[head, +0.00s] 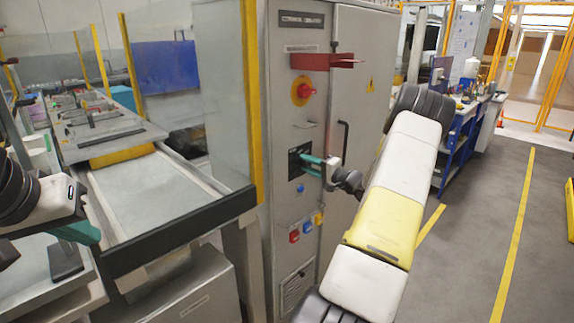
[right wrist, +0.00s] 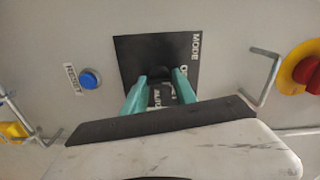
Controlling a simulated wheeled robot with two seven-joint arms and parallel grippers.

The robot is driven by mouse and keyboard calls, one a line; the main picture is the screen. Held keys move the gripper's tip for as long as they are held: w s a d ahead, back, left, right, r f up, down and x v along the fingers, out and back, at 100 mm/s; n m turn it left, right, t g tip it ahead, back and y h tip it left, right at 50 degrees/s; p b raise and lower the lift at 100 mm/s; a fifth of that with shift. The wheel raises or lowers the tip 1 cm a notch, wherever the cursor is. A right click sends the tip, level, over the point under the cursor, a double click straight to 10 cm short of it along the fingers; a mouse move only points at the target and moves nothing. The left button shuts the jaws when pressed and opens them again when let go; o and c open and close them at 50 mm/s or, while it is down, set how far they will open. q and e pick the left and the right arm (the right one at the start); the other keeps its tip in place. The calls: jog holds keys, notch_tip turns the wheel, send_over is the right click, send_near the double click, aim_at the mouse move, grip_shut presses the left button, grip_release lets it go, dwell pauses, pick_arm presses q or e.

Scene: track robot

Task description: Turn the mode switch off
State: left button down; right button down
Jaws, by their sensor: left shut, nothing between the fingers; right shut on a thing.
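The mode switch sits on a black plate (head: 293,165) on the front of the grey control cabinet (head: 345,100). The right wrist view shows the black plate (right wrist: 150,52) with MODE lettering along one edge and smaller labels partly hidden. My right gripper (head: 309,162) is at the plate; its teal fingers (right wrist: 160,82) are shut on the switch knob, which they mostly hide. I cannot read the knob's exact setting. My left gripper (head: 92,236) is shut and empty at the far left, well away from the cabinet.
A blue RESET button (right wrist: 90,79) is beside the plate. A red and yellow knob (head: 303,91) sits above it, under a red bracket (head: 325,61). A bent metal handle (right wrist: 262,75) sticks out near the plate. A glass-fenced conveyor (head: 150,190) stands left; floor is clear right.

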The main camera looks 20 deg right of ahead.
jog(key=shift+f, duration=0.1)
jog(key=c, duration=1.1)
grip_release()
jog(key=shift+o, duration=0.2)
jog(key=v, duration=0.8)
